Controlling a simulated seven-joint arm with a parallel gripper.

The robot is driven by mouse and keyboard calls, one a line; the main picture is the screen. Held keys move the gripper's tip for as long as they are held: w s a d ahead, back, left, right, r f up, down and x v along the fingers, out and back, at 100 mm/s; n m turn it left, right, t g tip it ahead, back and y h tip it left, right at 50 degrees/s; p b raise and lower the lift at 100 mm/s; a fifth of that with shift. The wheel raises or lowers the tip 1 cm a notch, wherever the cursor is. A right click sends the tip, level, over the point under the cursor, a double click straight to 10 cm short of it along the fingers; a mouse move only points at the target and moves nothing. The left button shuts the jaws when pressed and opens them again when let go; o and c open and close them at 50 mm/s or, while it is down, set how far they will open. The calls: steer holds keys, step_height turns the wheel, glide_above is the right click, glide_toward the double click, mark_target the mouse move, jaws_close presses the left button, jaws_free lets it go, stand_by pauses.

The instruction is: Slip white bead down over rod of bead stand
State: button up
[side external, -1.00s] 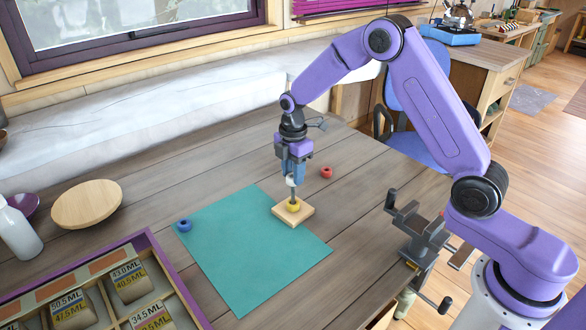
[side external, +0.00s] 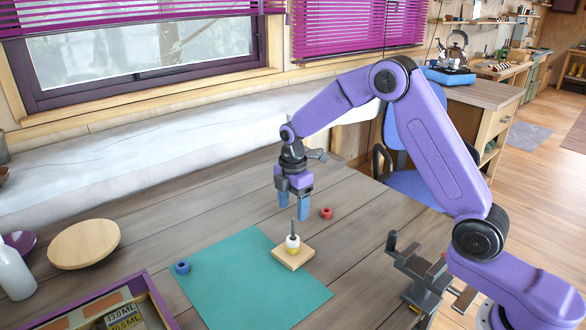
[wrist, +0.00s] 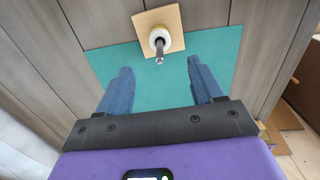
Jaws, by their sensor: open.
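The bead stand (side external: 292,257) is a square wooden base with an upright grey rod (side external: 293,228). It stands at the back right edge of the teal mat. The white bead (side external: 293,242) is around the rod, low down, just above a yellow bead (side external: 292,251) on the base. My gripper (side external: 292,215) is open and empty, its blue fingers apart, above and behind the stand. In the wrist view the rod (wrist: 161,58) points towards the camera with the white bead (wrist: 159,36) around it, beyond the open fingers (wrist: 160,80).
A blue bead (side external: 182,267) lies on the teal mat (side external: 235,285) at left, and a red bead (side external: 326,213) on the table right of my gripper. A round wooden board (side external: 84,244) and a compartment tray (side external: 145,290) are at left. A dark vise (side external: 420,270) stands at right.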

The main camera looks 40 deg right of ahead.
step_height(320, 180, up, 14)
steer(key=shift+r, duration=0.25)
stand_by(0.8)
steer(key=s+a+m, duration=0.1)
steer(key=s+a, duration=0.2)
steer(key=s, duration=0.6)
steer(key=s+a+m, duration=0.2)
steer(key=s+a, duration=0.1)
steer(key=s, duration=0.5)
steer(key=s+d+f+m, duration=0.1)
steer(key=s+d, duration=0.1)
steer(key=s, duration=0.5)
steer(key=s+d+f, duration=0.2)
steer(key=s, duration=0.5)
steer(key=s+d+f+m, duration=0.1)
steer(key=s+d+f, duration=0.1)
steer(key=s, duration=0.5)
steer(key=shift+d+f+m, duration=0.25)
steer(key=shift+d+m, duration=0.05)
steer(key=shift+d, duration=0.05)
